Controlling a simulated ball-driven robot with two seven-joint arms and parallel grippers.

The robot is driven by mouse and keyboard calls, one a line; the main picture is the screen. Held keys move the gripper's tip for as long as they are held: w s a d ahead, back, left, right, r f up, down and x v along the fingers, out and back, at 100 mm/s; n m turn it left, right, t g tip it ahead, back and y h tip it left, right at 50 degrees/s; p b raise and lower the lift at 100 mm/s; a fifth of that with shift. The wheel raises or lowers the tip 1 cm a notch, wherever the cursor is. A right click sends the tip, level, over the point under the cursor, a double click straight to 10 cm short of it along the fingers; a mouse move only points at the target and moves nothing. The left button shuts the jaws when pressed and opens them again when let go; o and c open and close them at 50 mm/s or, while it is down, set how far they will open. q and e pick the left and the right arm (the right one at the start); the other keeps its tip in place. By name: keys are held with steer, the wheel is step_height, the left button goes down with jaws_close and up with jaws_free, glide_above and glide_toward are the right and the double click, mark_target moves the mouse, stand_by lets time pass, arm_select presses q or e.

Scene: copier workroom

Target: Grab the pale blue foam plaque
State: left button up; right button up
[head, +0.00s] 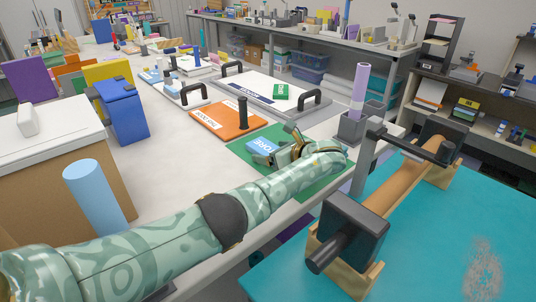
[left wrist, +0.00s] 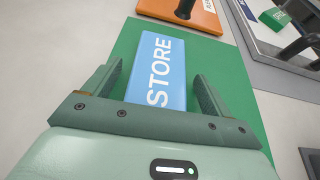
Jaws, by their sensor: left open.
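The pale blue plaque (head: 262,146), lettered STORE in white, lies on a green mat (head: 318,186) on the long light table. In the left wrist view the plaque (left wrist: 160,60) is a flat block that runs away from my palm. My left gripper (head: 275,146) is open at the plaque. Its fingers (left wrist: 156,76) stand one on each side of the plaque, with a gap showing on both sides. The near end of the plaque is hidden by my gripper body. My right gripper is not in view.
Behind the mat lies an orange board (head: 229,122) with a dark upright handle. A white board (head: 275,90) with black handles carries a green block (head: 281,91). A grey holder (head: 352,127) with a purple roll stands to the right. A teal table (head: 430,245) bears a wooden roller.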

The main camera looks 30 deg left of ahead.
arm_select(q)
steer(key=c, duration=1.1)
steer(key=shift+o, duration=0.2)
